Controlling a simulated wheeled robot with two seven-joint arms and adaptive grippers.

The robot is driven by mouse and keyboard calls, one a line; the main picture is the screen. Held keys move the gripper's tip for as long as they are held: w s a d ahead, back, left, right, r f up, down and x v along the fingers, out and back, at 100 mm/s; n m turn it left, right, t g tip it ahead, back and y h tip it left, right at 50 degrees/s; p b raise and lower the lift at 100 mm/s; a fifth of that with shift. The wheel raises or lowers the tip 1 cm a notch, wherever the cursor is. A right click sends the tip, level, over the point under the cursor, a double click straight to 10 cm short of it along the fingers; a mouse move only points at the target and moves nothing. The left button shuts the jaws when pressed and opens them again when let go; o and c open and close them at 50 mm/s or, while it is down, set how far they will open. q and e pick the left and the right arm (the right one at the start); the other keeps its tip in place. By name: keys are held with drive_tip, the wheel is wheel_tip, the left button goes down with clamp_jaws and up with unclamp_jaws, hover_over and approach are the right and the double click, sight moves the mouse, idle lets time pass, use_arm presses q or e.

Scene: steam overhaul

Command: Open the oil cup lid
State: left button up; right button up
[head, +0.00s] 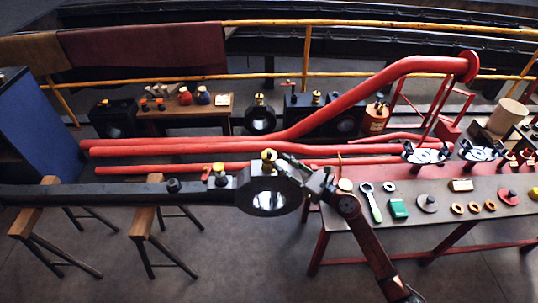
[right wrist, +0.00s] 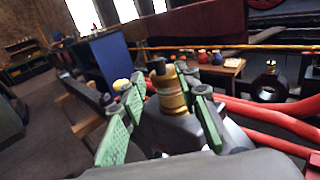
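A brass oil cup (head: 268,158) stands on the round end of a long dark rod (head: 120,193) in the head view. In the right wrist view the brass cup (right wrist: 172,92), with a dark knob on top, is between the green-padded fingers of my right gripper (right wrist: 165,95). The fingers are spread, one on each side, with a gap on the left; I cannot tell whether the right one touches. In the head view my right gripper (head: 295,168) is just right of the cup. Whether the lid is shut is too small to tell. My left gripper is not in view.
A second cup with a yellow top (head: 219,174) sits further left on the rod. Wooden trestles (head: 146,222) stand below. A table (head: 420,222) with tools and small parts is at the right. Red pipes (head: 200,148) run behind the rod.

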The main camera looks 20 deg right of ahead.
sight(271, 156)
drive_tip(key=b+x, duration=0.1)
drive_tip(key=x, duration=0.6)
drive_tip(key=shift+a+f, duration=0.1)
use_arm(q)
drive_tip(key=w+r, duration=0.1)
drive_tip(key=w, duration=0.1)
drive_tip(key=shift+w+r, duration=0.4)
use_arm(e)
clamp_jaws()
